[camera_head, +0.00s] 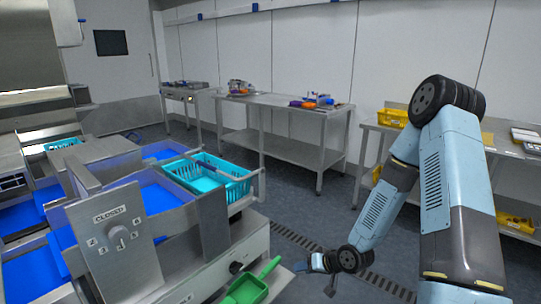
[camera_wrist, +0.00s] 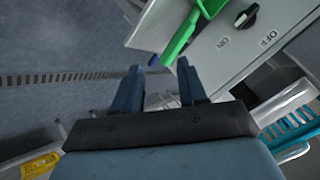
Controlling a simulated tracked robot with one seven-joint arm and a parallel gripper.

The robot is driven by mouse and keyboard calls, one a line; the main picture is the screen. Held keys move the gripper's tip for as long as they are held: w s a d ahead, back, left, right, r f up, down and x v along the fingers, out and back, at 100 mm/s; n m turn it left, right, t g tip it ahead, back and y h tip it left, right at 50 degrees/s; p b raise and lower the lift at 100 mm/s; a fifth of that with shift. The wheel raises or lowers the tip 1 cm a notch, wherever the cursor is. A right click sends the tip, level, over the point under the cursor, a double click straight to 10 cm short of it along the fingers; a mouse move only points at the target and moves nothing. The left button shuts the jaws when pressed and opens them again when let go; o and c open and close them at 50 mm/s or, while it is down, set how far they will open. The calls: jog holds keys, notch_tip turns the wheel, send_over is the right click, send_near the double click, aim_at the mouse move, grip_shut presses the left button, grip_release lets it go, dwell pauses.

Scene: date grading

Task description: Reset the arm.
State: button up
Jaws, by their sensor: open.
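My arm, light blue with black joints, stands at the right of the head view and bends down toward the floor. My gripper (camera_head: 316,278) hangs low over the floor, to the right of the steel machine's front. In the wrist view my gripper (camera_wrist: 160,80) has its two dark blue fingers apart with nothing between them. A green scoop (camera_head: 250,287) lies at the machine's front base. Its green handle also shows in the wrist view (camera_wrist: 181,38), beyond the fingers.
The steel grading machine (camera_head: 126,262) with blue channels fills the left. A turquoise basket (camera_head: 217,182) sits on it. A steel table (camera_head: 286,104) with colourful items stands at the back wall. Another table with yellow bins (camera_head: 393,118) is behind my arm. Grey floor with a drain grate (camera_head: 311,247) lies between.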

jog(key=s+d+r+h, duration=0.1)
jog(key=d+r+h, duration=0.4)
jog(key=r, duration=0.7)
jog(key=s+d+r+h, duration=0.1)
jog(key=d+r+h, duration=0.2)
jog(key=d+r, duration=0.65)
jog(key=s+a+r+m, duration=0.1)
jog(key=s+a+r, duration=0.2)
jog(key=s+r, duration=1.8)
jog(key=shift+s+r+m, duration=0.3)
jog(key=shift+s+r, duration=0.1)
jog(key=shift+s, duration=0.35)
